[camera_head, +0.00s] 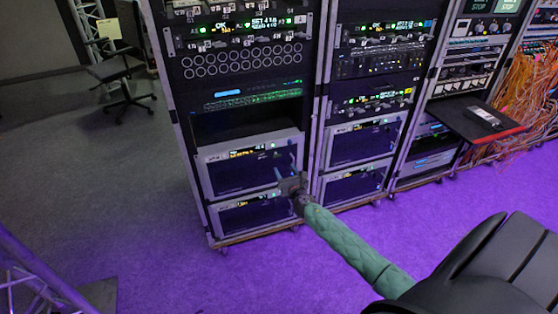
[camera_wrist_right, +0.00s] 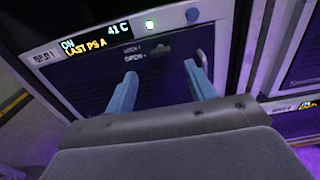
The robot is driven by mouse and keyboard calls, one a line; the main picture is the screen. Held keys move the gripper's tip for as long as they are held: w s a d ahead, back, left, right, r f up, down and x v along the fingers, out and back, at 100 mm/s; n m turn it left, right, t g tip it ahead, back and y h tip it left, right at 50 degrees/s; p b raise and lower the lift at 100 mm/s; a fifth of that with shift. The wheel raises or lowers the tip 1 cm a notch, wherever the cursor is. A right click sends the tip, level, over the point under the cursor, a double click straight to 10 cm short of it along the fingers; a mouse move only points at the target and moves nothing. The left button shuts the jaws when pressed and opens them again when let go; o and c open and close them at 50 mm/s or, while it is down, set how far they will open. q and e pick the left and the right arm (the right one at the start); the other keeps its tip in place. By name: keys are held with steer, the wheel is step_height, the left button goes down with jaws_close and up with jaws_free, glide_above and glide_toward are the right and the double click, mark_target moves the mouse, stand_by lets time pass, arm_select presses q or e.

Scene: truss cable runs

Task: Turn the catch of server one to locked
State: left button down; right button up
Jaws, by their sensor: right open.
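Server one appears to be the unit with the lit display (camera_wrist_right: 100,38) in the right wrist view; its name label is hard to read. In the head view it seems to be the upper grey-framed unit (camera_head: 235,178) low in the left rack. A small catch (camera_wrist_right: 160,51) sits on its dark front, beside lettering that looks like "LOCK 1" and "OPEN". My right gripper (camera_wrist_right: 160,72) is open, with its blue fingers apart below the catch and nothing between them. It also shows in the head view (camera_head: 284,178) at the unit's right side. My left gripper is out of view.
A similar unit (camera_head: 243,216) sits below in the same rack. Another rack (camera_head: 365,105) stands to the right. A black shelf with a red edge (camera_head: 480,122) juts out farther right, near orange cables (camera_head: 535,85). A chair (camera_head: 122,75) stands at the back left.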

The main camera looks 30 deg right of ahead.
mark_target(278, 157)
steer(key=x, duration=0.6)
steer(key=shift+x, duration=0.85)
steer(key=c, duration=1)
